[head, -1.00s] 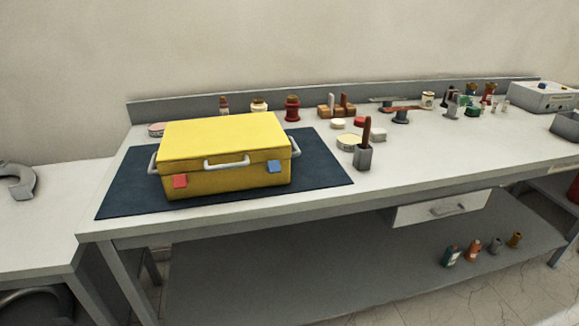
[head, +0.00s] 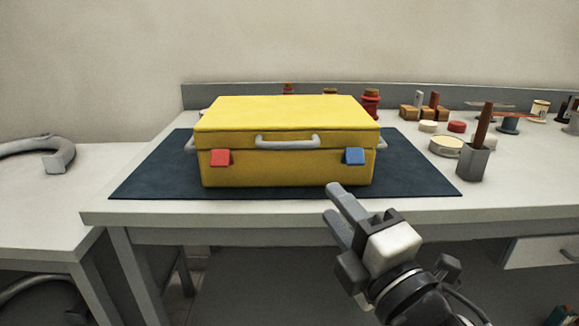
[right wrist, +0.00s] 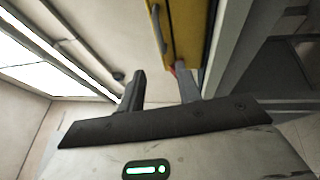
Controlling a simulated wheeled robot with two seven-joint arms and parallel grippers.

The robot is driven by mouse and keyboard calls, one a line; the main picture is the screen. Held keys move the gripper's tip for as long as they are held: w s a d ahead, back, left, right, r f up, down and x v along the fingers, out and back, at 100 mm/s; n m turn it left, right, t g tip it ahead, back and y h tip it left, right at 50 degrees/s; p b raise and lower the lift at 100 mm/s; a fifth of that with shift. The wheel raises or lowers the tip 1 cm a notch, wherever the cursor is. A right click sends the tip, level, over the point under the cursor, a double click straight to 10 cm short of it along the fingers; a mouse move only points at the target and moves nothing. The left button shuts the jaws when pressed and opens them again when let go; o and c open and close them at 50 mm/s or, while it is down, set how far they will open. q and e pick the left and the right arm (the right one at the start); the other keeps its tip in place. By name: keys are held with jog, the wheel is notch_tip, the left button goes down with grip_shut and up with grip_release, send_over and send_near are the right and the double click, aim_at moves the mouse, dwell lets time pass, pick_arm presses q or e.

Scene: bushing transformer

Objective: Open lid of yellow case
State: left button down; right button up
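The yellow case (head: 285,160) sits on a dark blue mat (head: 420,175) on the bench, its lid (head: 285,113) shut. A grey handle (head: 287,142) is at the front, with a red latch (head: 220,157) at left and a blue latch (head: 355,156) at right. My right gripper (head: 340,210) is open and empty, in front of and below the case's front right side, apart from it. In the right wrist view, its two fingers (right wrist: 160,88) are spread, with part of the yellow case (right wrist: 183,30) beyond them. My left gripper is not in view.
A grey holder (head: 473,162) with a brown-handled tool stands right of the mat. Small jars, a round tin (head: 446,146) and wooden blocks stand at the back right. The bench's front edge (head: 270,217) lies close to my right gripper. A side table (head: 45,210) is at left.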

aim_at(287, 147)
jog(key=x, duration=1.5)
jog(key=shift+w+a+p, duration=0.1)
jog(key=shift+w+p, duration=0.2)
jog(key=shift+w, duration=0.1)
grip_shut()
